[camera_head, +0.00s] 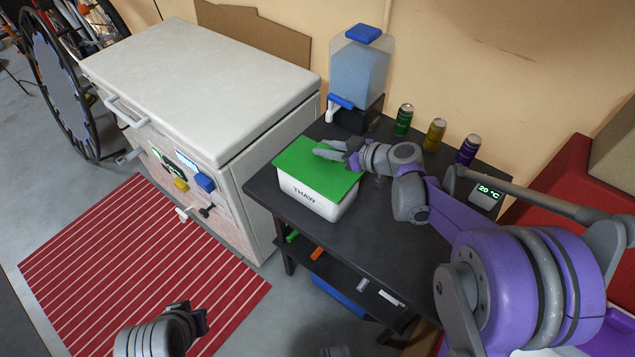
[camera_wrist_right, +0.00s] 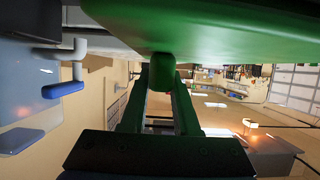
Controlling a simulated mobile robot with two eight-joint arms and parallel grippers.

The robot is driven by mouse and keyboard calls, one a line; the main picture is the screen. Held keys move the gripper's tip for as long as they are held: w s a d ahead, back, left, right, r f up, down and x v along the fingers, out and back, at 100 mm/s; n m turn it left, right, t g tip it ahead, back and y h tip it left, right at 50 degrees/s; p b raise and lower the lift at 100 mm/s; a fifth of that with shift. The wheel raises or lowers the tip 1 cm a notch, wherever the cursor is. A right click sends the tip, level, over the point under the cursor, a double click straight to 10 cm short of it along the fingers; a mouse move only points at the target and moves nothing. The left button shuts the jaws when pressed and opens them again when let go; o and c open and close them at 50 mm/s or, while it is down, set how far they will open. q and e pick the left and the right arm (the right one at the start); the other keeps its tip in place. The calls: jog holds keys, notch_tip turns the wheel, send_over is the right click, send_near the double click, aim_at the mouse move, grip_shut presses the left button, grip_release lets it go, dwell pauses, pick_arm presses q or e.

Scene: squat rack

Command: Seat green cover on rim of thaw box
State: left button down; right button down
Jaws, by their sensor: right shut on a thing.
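The green cover (camera_head: 304,161) lies roughly level over the top of the white thaw box (camera_head: 315,197), which stands on the black table with "THAW" on its front. My right gripper (camera_head: 322,152) comes in from the right and is shut on the cover's green knob (camera_wrist_right: 162,72). In the right wrist view the cover (camera_wrist_right: 215,32) fills the top, and the knob sits between the fingertips. I cannot tell whether the cover touches the rim all round; the far rim is hidden. My left gripper (camera_head: 196,318) is low at the left, over the floor, away from the box; its jaw opening is unclear.
A water dispenser (camera_head: 360,70) stands behind the box. Green, yellow and purple cans (camera_head: 435,134) line the table's back, with a 20 °C display (camera_head: 487,193) at right. A white chest freezer (camera_head: 200,85) stands close on the left. The table's front right is clear.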

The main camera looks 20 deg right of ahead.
jog(key=shift+f, duration=0.45)
dwell(0.5)
jog(key=c, duration=0.6)
grip_release()
jog(key=v, duration=1)
jog(key=shift+s+d+r, duration=0.25)
